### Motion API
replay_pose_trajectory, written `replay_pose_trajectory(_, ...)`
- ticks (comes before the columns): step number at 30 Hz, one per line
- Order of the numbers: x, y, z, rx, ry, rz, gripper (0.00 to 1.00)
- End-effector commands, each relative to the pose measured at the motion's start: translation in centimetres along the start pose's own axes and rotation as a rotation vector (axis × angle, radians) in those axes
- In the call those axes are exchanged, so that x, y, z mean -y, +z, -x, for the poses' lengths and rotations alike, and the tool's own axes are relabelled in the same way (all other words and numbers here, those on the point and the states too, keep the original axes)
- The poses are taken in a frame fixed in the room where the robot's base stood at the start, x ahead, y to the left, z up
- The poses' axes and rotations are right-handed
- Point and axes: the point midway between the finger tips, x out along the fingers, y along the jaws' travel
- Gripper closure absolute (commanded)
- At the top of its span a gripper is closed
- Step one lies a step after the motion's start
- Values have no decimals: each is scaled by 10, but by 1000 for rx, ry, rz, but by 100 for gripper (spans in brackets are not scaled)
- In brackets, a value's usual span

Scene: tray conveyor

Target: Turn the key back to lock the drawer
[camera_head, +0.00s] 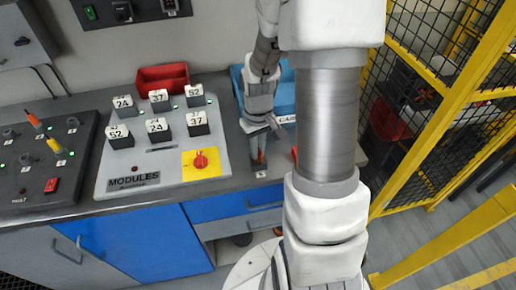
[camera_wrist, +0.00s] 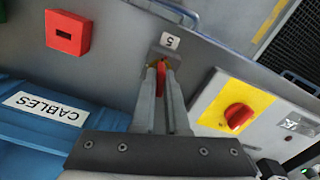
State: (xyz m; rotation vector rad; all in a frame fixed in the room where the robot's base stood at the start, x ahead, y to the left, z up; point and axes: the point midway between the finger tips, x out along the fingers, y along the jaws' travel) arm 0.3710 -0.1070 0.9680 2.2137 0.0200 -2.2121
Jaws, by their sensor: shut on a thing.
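My gripper (camera_wrist: 163,72) is closed around a small red key (camera_wrist: 160,84), whose red part shows between the two fingers in the wrist view. Brass-coloured metal shows at the fingertips, beside a grey plate marked 5 (camera_wrist: 170,41). How far the key is turned cannot be told, as the fingers cover most of it. In the head view my gripper (camera_head: 259,158) points down at the front edge of the bench, right of the MODULES panel. A blue drawer front (camera_head: 222,206) with a handle is below the bench top; I cannot tell which drawer the key belongs to.
The MODULES panel (camera_head: 118,184) has numbered blocks and a red knob on a yellow plate (camera_head: 201,162). A blue bin labelled CABLES (camera_wrist: 43,107) and a red box (camera_wrist: 67,32) are close to my gripper. A red bin (camera_head: 162,77) stands behind; yellow fencing (camera_head: 420,125) is at right.

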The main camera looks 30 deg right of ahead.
Motion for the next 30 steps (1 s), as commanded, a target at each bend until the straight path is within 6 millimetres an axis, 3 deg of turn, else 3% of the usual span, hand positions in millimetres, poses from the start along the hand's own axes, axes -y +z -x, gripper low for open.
replay_pose_trajectory(6, 0, 0, 1, -1, 0, 182, 100)
replay_pose_trajectory(17, 0, 0, 1, -1, 0, 218, 100)
replay_pose_trajectory(30, 0, 0, 1, -1, 0, 465, 100)
